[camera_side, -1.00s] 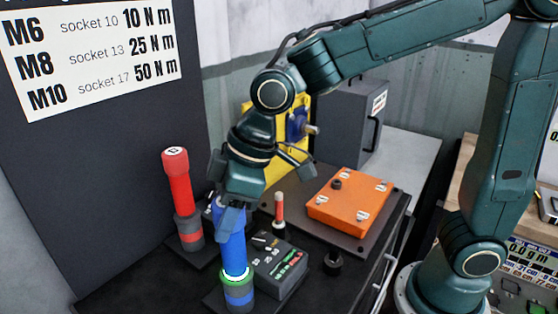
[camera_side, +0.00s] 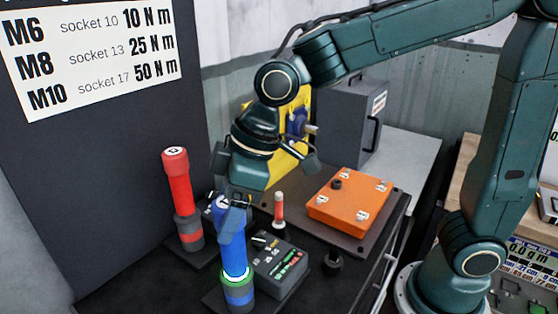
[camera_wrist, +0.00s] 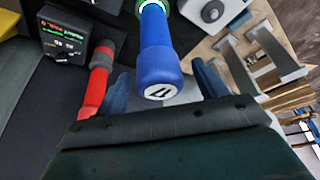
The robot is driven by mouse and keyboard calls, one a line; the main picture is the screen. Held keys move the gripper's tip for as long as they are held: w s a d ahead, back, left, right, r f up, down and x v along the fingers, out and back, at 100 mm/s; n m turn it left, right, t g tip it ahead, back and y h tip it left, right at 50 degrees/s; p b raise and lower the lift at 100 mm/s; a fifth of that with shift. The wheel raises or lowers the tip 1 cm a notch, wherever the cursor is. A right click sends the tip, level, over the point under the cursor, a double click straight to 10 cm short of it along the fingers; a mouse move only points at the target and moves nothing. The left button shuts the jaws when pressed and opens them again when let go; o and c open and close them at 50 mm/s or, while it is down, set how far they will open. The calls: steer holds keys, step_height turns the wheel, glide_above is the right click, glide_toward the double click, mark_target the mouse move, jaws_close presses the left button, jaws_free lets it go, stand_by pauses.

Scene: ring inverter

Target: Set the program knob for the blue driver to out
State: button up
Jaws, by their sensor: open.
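The blue driver (camera_side: 232,247) stands upright with a lit green ring near its base. In the wrist view its end, marked 17, faces the camera (camera_wrist: 158,60). My gripper (camera_side: 229,208) is at the driver's top. In the wrist view its open fingers (camera_wrist: 165,78) lie either side of the driver with visible gaps. A dark control box (camera_side: 279,265) with a lit green and red strip stands right of the blue driver. Its knob setting is too small to read. The wrist view shows a dark box (camera_wrist: 72,38) with a dial and lit text; I cannot tell which driver it serves.
The red driver (camera_side: 178,190) stands left of the blue one. An orange box (camera_side: 350,202) lies on a dark plate to the right. A small red and white post (camera_side: 279,208) and a black knob (camera_side: 332,263) stand nearby. A yellow fixture (camera_side: 290,150) is behind.

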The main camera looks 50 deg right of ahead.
steer(key=v, duration=1.2)
steer(key=shift+r, duration=0.3)
steer(key=shift+d, duration=0.1)
steer(key=s+d+f+m+t+h, duration=0.1)
steer(key=s+d+f+m, duration=0.3)
steer(key=s+d, duration=0.2)
steer(key=s+d+f+m+t+h, duration=0.1)
steer(key=s+d+f+m, duration=0.3)
steer(key=d, duration=0.6)
steer(key=shift+s+d+f+m+h, duration=0.25)
steer(key=shift+s+f+m+h, duration=0.25)
steer(key=shift+s, duration=0.45)
steer(key=shift+r, duration=0.1)
steer(key=c, duration=0.4)
steer(key=w+a+f+g, duration=0.1)
steer(key=w+a, duration=0.2)
steer(key=w, duration=0.3)
steer(key=w+a+f+m+g, duration=0.1)
steer(key=w+a+f+g, duration=0.1)
steer(key=w, duration=0.4)
steer(key=w+a+f+m+g, duration=0.1)
steer(key=w+a+g, duration=0.1)
steer(key=w+a, duration=0.3)
steer(key=shift+w+f, duration=0.2)
steer(key=shift+w, duration=0.4)
steer(key=shift+f, duration=0.1)
